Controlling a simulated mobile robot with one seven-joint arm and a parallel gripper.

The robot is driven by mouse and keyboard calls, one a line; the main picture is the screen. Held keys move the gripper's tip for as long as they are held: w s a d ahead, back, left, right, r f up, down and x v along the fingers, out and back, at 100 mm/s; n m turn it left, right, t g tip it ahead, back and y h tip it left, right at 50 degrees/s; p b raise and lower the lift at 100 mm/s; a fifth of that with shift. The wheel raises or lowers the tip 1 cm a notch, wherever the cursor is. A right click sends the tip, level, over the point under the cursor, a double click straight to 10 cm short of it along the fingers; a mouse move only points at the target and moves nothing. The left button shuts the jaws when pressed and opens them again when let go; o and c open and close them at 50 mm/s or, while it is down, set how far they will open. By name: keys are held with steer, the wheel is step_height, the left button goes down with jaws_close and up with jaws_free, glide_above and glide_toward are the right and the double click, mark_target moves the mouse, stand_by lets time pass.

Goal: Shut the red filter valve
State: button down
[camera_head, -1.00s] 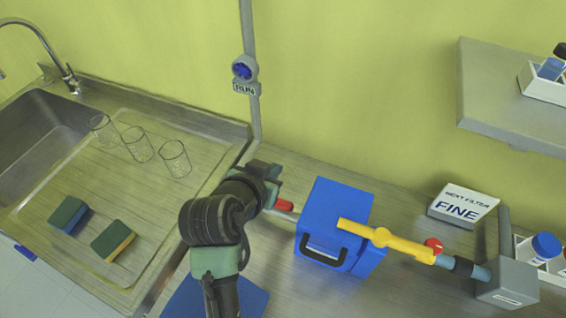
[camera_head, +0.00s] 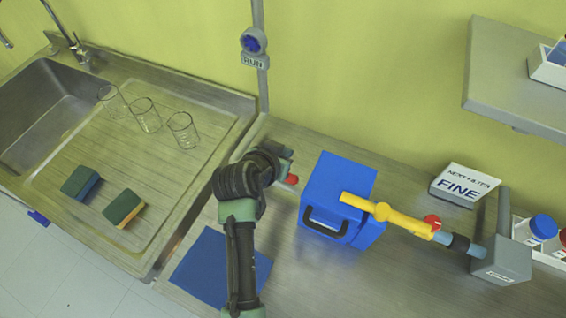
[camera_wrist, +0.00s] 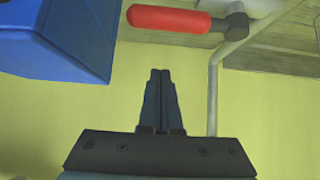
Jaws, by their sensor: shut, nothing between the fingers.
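The valve's red lever handle (camera_wrist: 168,19) lies roughly level across the top of the wrist view, joined at its right end to a grey fitting on a pipe. In the head view only a small red part (camera_head: 292,179) shows between my arm and the blue box (camera_head: 340,177). My gripper (camera_wrist: 160,72) is shut and empty, its fingertips apart from the handle and below it in the wrist picture. A yellow lever (camera_head: 381,211) and a red round knob (camera_head: 432,221) sit right of the handle.
The blue box stands close to the red handle; its side (camera_wrist: 75,35) fills the wrist view's upper left. A grey pipe (camera_wrist: 213,95) runs down on the right. A "FINE" sign (camera_head: 464,186) stands at the back. A blue mat (camera_head: 215,265) lies near my arm.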

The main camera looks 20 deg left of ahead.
steer(key=f+p, duration=0.1)
steer(key=f, duration=0.1)
steer(key=s+f+p, duration=0.1)
steer(key=f, duration=0.1)
stand_by(0.3)
steer(key=shift+f, duration=0.1)
